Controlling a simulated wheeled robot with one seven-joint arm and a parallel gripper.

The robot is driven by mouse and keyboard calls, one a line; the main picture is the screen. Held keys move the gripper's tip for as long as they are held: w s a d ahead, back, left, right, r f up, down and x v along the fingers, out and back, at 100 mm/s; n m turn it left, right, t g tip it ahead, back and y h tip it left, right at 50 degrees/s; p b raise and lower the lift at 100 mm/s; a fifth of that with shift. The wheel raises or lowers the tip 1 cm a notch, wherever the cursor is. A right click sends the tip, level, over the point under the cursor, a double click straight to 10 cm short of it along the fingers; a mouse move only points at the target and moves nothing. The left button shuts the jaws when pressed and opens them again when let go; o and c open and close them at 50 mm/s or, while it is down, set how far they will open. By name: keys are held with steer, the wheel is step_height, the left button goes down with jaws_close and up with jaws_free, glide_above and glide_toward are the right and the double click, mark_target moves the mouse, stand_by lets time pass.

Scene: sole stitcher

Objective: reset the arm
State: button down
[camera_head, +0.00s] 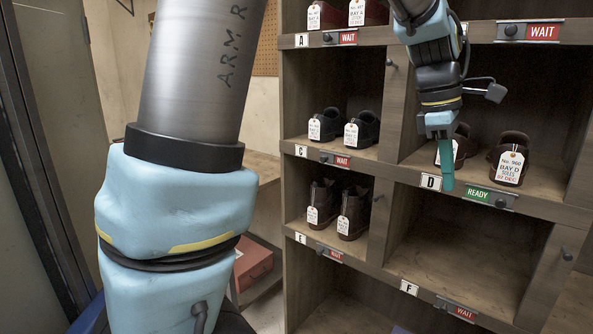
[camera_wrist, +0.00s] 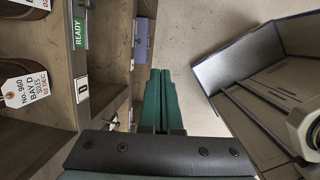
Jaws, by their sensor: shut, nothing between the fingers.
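My gripper (camera_head: 442,165) points down in front of the shelf, at the left edge of bay D, by the D label. Its green fingers are together with nothing between them; they also show in the wrist view (camera_wrist: 160,97). A pair of brown tagged shoes stands in bay D: one (camera_head: 510,153) shows at the right, and the other (camera_head: 463,142) is partly hidden behind my gripper. A green READY sign (camera_head: 478,193) is on the edge of bay D. My arm reaches in from the top of the head view.
The wooden shelf (camera_head: 385,95) has several bays. Dark shoes (camera_head: 361,132) stand in bay C and brown boots (camera_head: 353,212) in the bay below. Bay F (camera_head: 460,255) looks empty. In the wrist view, a dark blue-edged panel (camera_wrist: 240,65) lies right of the fingers, with bare floor between.

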steer(key=w+a+f+m+t+y, duration=0.1)
steer(key=w+a+f+m, duration=0.2)
steer(key=a, duration=0.5)
steer(key=w+a+f+m, duration=0.15)
steer(key=a+f, duration=0.25)
steer(key=a, duration=0.4)
steer(key=s+a+f+m+y, duration=0.1)
steer(key=s+a+f+m, duration=0.1)
steer(key=a, duration=0.7)
steer(key=s+a+f+m+t, duration=0.1)
steer(key=s+a+f+m, duration=0.1)
steer(key=a+f+m, duration=0.3)
steer(key=a+f, duration=0.1)
steer(key=a, duration=0.3)
steer(key=shift+y, duration=0.4)
steer(key=shift+w, duration=0.1)
